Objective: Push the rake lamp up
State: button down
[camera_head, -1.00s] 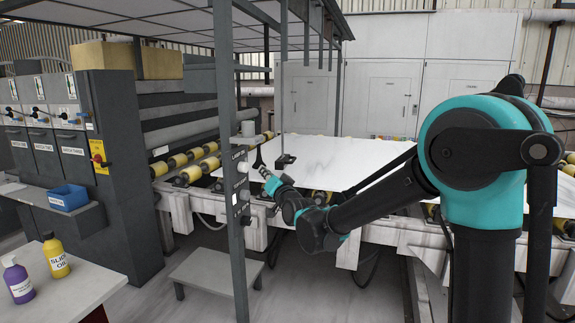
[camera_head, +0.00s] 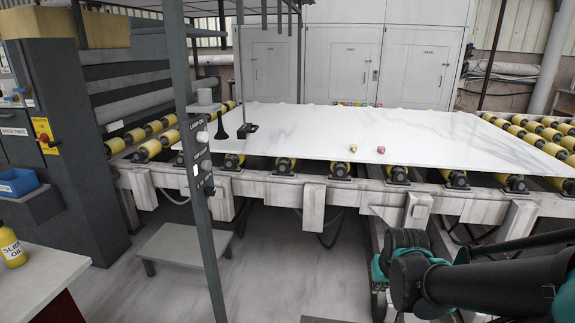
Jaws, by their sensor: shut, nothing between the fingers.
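A small dark fitting (camera_head: 247,129), which may be the rake lamp, sits at the foot of a thin vertical rod above the slab's left edge. A dark cone-shaped piece (camera_head: 221,131) is beside it. The grey post (camera_head: 197,170) in front carries a column of labelled controls, including a white round knob (camera_head: 202,137); the labels are too small to read surely. My arm's dark and teal links show at the lower right, well away from the post. My gripper's fingers do not show.
A white marble slab (camera_head: 420,135) lies on yellow rollers, with a yellow and a pink small object (camera_head: 381,149) on it. A low grey step (camera_head: 185,243) stands behind the post. Open floor lies between the step and my arm.

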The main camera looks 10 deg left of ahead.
aim_at(243, 133)
jog(key=i+j, duration=0.1)
jog(key=i, duration=1.3)
jog(key=i+j, duration=0.15)
jog(key=i, duration=1.25)
